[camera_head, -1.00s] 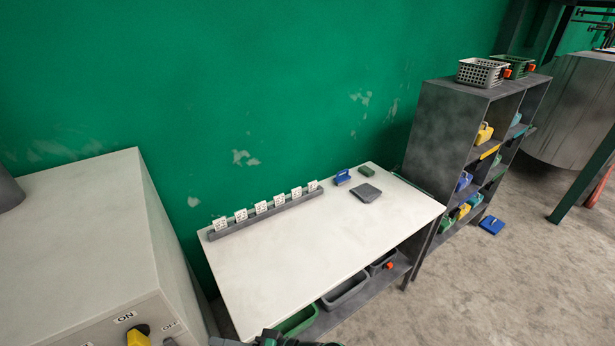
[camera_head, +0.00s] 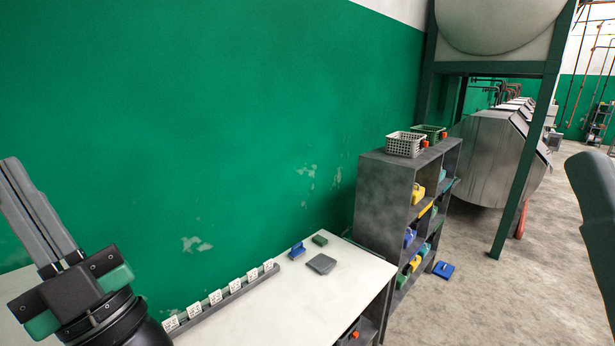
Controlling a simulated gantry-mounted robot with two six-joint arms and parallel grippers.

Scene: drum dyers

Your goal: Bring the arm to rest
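My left gripper (camera_head: 14,172) is raised at the left edge of the head view, in front of the green wall. Its black and green body is at the bottom, and its two long grey fingers point up and to the left. The fingers lie side by side, close together, with nothing seen between them. It is clear of the white table. A dark green part at the right edge looks like part of my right arm; the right gripper is not in view.
The white table (camera_head: 300,305) holds a grey rail (camera_head: 228,299) of white cards, a blue item (camera_head: 297,249), a green block (camera_head: 320,240) and a grey pad (camera_head: 321,264). A dark shelf (camera_head: 380,195) with baskets (camera_head: 406,144) stands right of it. A blue item (camera_head: 443,269) lies on the floor.

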